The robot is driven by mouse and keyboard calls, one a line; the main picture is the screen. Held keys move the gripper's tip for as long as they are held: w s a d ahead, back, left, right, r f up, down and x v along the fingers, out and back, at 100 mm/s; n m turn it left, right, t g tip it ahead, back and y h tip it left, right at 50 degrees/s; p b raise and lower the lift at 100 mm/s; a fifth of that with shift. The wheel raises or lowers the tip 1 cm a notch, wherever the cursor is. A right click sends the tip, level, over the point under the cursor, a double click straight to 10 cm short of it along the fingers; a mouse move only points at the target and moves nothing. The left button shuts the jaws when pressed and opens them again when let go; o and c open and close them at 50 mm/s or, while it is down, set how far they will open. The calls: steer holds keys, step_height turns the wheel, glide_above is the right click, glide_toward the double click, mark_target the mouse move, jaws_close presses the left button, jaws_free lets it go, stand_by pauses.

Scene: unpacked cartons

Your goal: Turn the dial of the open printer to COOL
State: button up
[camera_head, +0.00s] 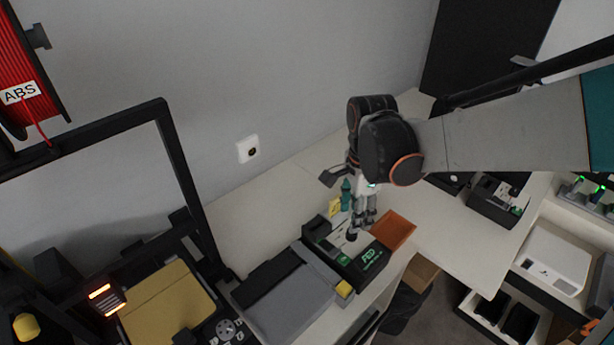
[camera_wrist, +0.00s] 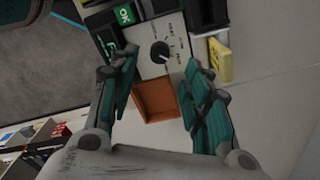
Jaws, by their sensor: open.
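An open-framed printer (camera_head: 170,150) with a dark frame and a gold bed stands at the left in the head view. A round dial (camera_head: 227,329) with marks around it shows at its lower front, too small to read. My gripper (camera_head: 362,228) is away from it, pointing down over a dark device (camera_head: 345,262) with a white panel at the middle. In the wrist view my gripper (camera_wrist: 160,62) is open, its green-padded fingers on either side of a black dial (camera_wrist: 160,52) on a white panel (camera_wrist: 150,35). Contact and the panel's lettering cannot be made out.
An orange tray (camera_head: 395,230) sits beside the device, also in the wrist view (camera_wrist: 157,100). A yellow block (camera_wrist: 219,60) stands near the panel. A grey flat box (camera_head: 290,300) lies between printer and device. The wall has a white socket (camera_head: 248,149).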

mark_target(352, 235)
step_height(352, 235, down, 6)
steer(key=shift+f+b, duration=0.1)
steer(key=shift+b, duration=0.75)
jaws_close()
